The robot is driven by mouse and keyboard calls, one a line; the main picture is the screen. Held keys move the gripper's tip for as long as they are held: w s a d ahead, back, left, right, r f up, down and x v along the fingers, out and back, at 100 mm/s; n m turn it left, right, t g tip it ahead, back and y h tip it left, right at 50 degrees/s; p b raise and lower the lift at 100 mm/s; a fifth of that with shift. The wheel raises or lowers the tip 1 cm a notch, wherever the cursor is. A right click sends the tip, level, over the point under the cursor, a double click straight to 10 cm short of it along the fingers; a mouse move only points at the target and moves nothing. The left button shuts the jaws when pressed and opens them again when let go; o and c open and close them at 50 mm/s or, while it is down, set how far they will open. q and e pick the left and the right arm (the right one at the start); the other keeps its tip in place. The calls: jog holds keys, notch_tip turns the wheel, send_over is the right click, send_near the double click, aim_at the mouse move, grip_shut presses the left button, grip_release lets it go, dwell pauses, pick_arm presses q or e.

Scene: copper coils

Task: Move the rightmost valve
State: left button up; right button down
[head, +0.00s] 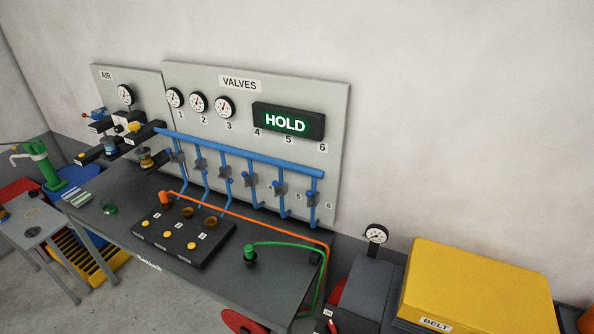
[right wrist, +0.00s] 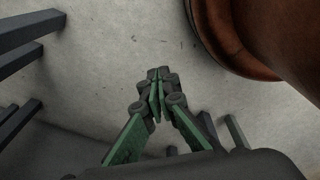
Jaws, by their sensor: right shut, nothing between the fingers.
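The rightmost valve (head: 312,199), by the number 6, is on the last blue drop pipe at the right end of the blue manifold (head: 240,153). It has a grey body and a blue part on top. Several similar valves stand in a row to its left, including the fifth valve (head: 281,188). The display (head: 287,121) above reads HOLD. My right gripper (right wrist: 158,80) is shut and empty in the right wrist view, over the bare floor, with no valve in that view. Neither gripper shows in the head view.
A dark bench (head: 180,262) stands before the valve panel (head: 300,85). On it are a black block with yellow buttons (head: 183,238) and orange and green hoses. A yellow BELT box (head: 480,285) stands at the right. A rust-brown round object (right wrist: 270,35) is close to my right gripper.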

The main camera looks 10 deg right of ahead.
jog(key=s+f, duration=0.1)
jog(key=s+f+b, duration=0.1)
jog(key=s+f, duration=0.1)
jog(key=shift+s+d, duration=0.15)
jog(key=shift+s, duration=0.15)
dwell(0.6)
